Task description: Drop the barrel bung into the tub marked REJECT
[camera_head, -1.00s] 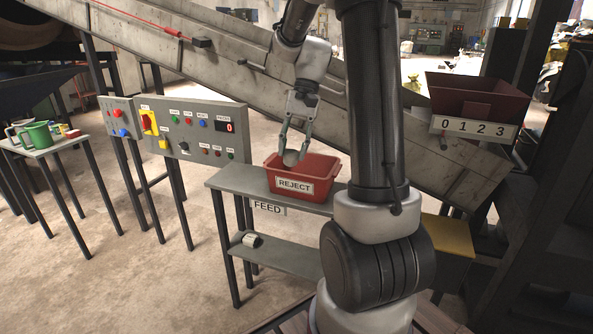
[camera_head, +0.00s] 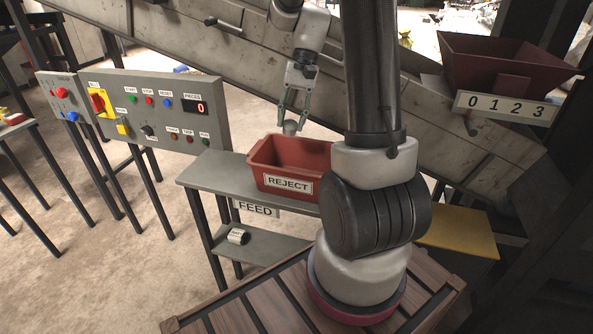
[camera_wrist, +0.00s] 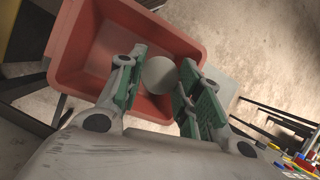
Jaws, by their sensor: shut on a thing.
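A pale grey, rounded bung (camera_head: 290,127) is held between the fingertips of my gripper (camera_head: 293,112). The gripper is shut on it. The red tub (camera_head: 287,184) with a REJECT label stands on the grey bench. In the head view the bung appears just above the tub's far rim. In the wrist view the bung (camera_wrist: 159,75) sits between the green-padded fingers, in front of the open tub (camera_wrist: 78,60). The part of the tub floor that shows looks empty; the fingers and bung hide some of it. My arm covers the tub's right end in the head view.
The grey bench (camera_head: 215,172) has a FEED label (camera_head: 256,209) and a small white cylinder (camera_head: 238,236) on its lower shelf. A control panel (camera_head: 165,108) stands to the left. A sloping conveyor (camera_head: 200,45) runs behind. A dark red hopper marked 0 1 2 3 (camera_head: 500,68) is at right.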

